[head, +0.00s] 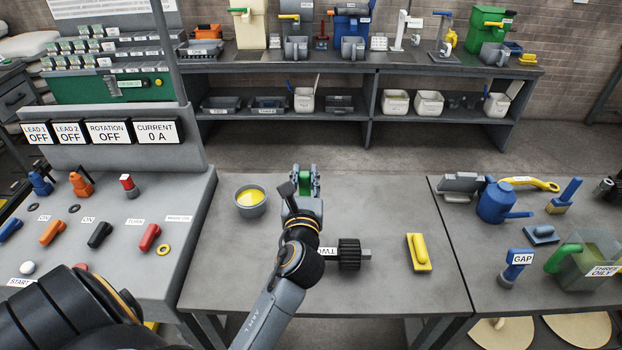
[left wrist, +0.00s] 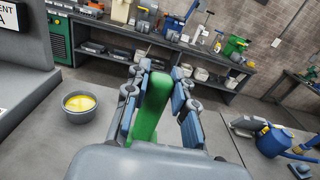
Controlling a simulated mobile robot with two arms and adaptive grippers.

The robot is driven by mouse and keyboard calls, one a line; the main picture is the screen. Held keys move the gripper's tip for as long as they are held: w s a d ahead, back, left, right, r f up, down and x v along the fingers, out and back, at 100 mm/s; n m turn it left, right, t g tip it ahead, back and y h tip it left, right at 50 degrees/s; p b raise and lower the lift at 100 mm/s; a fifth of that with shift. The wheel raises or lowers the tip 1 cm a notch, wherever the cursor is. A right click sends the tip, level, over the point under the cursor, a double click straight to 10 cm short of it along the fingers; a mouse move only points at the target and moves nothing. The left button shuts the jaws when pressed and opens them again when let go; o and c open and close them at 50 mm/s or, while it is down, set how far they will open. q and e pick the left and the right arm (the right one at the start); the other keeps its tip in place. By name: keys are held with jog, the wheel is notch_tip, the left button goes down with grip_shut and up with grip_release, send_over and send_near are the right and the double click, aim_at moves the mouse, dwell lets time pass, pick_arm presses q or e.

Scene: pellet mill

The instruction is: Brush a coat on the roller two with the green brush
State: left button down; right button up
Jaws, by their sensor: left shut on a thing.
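My left gripper (head: 305,180) is above the middle table, with its fingers shut on the green brush (head: 304,184). In the left wrist view the green handle (left wrist: 151,108) stands between the blue-grey fingers (left wrist: 158,88); the bristles are hidden. Roller two (head: 349,254) lies on the table, a dark ridged roller with a light shaft end and a partly covered "TWO" label; my left arm hides its left part. A grey bowl of yellow liquid (head: 250,199) stands left of the gripper and also shows in the left wrist view (left wrist: 79,106). The right gripper is out of view.
A yellow-handled block (head: 418,252) lies right of the roller. A control console (head: 110,215) with switches stands at left. The right table holds a blue can (head: 497,202), a GAP tool (head: 516,264) and an oily container (head: 585,262). Shelves (head: 370,90) stand behind; bare tabletop surrounds the roller.

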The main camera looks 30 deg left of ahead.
aim_at(304, 191)
pick_arm(q)
jog(key=shift+w+a+f, duration=0.2)
jog(key=shift+w+a, duration=0.15)
jog(key=shift+a, duration=0.15)
jog(key=shift+d+r, duration=0.1)
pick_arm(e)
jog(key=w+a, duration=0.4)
pick_arm(q)
jog(key=shift+s+d+f+b, duration=0.15)
jog(key=shift+f+b, duration=0.1)
jog(key=shift+f, duration=0.3)
jog(key=shift+s+d+f+b, duration=0.1)
jog(key=shift+f+b, duration=0.1)
jog(key=shift+f, duration=0.3)
notch_tip(304, 191, down, 3)
jog(key=shift+w+a+r+b, duration=0.1)
jog(key=shift+a+b, duration=0.05)
jog(key=shift+b, duration=0.8)
jog(key=shift+f+b, duration=0.45)
jog(key=shift+f, duration=0.3)
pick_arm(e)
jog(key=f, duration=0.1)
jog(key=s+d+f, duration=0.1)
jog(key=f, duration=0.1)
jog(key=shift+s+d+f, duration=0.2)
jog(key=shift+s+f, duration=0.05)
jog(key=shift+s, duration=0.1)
